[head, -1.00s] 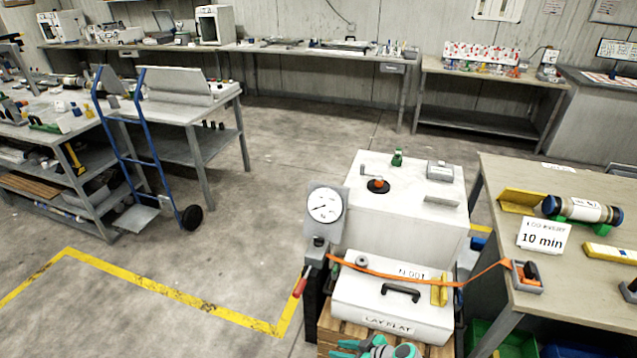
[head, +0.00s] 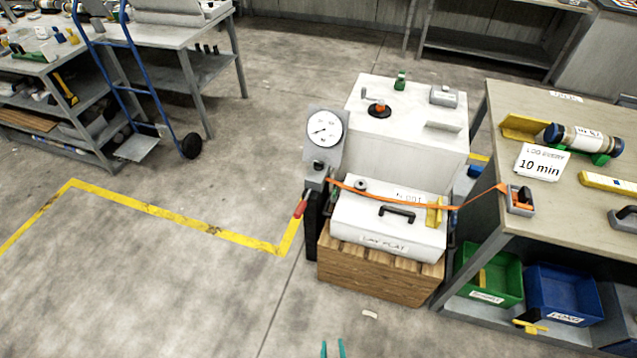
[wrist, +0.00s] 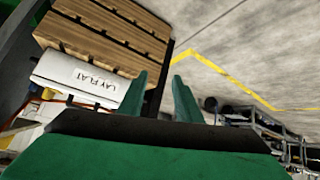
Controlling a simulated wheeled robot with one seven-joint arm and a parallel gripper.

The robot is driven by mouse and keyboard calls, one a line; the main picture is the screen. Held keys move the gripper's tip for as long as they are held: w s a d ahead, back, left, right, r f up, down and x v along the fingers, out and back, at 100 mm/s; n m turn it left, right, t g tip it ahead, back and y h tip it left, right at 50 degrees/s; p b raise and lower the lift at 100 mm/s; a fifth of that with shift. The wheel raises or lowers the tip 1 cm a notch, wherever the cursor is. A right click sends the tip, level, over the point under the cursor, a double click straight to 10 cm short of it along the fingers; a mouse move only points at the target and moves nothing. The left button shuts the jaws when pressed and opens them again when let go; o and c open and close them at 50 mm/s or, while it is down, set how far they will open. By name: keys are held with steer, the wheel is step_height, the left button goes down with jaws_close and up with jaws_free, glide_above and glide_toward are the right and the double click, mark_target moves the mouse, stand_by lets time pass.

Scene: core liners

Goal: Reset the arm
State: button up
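My gripper (head: 332,349) shows at the bottom edge of the head view as two teal fingertips over bare floor, in front of the wooden crate (head: 375,277). In the wrist view my gripper (wrist: 159,76) has its two fingers apart with nothing held between them. The crate (wrist: 110,35) and the white case marked LAY FLAT (wrist: 80,80) lie beyond the fingers at upper left, apart from them. The rest of my arm is out of the head view.
The white case (head: 375,235) sits on the crate, crossed by an orange strap (head: 465,202). A gauge (head: 324,130) stands beside it. A workbench (head: 555,200) is at right, with green (head: 490,270) and blue (head: 565,290) bins below.

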steer(key=s+a+r+t, duration=0.1)
steer(key=s+r, duration=0.3)
steer(key=r, duration=0.6)
steer(key=s+a+r+m+t, duration=0.1)
steer(key=s+r+t, duration=0.2)
steer(key=r, duration=0.7)
steer(key=s+a+r+m+t, duration=0.1)
steer(key=s+r, duration=0.3)
steer(key=r, duration=0.6)
steer(key=shift+s+a+t, duration=0.35)
steer(key=shift+a+t, duration=0.25)
steer(key=shift+s+a, duration=0.1)
